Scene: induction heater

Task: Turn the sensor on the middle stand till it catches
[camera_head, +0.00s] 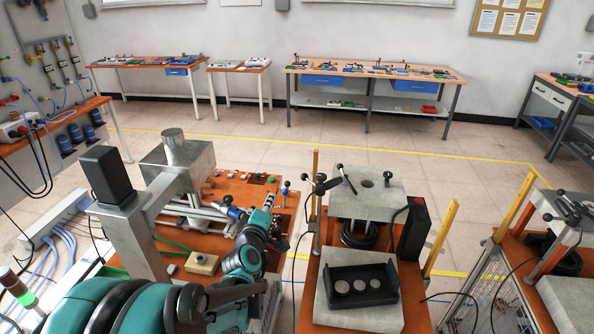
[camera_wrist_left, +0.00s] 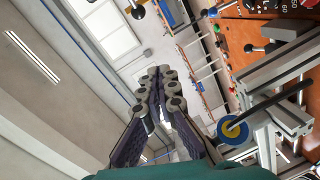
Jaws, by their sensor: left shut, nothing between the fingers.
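The middle stand (camera_head: 385,207) has a grey metal top plate with a round dark hole. At its left edge, a black-knobbed piece (camera_head: 320,184), which may be the sensor, sits by a yellow post. A black-ended lever (camera_head: 346,179) leans beside it. My left gripper (camera_head: 269,202) is left of this stand, over the orange bench, apart from the black-knobbed piece. In the left wrist view its fingers (camera_wrist_left: 161,88) are together with nothing between them. A black knob (camera_wrist_left: 138,13) shows beyond the fingertips; I cannot tell which part it belongs to. My right gripper is not in view.
A metal frame with a black-topped column (camera_head: 107,174) stands left of my arm. A blue-and-yellow knob (camera_wrist_left: 232,130) is right of my fingers in the wrist view. A black tray (camera_head: 362,287) with round discs lies in front of the middle stand. Another stand (camera_head: 560,215) is at right.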

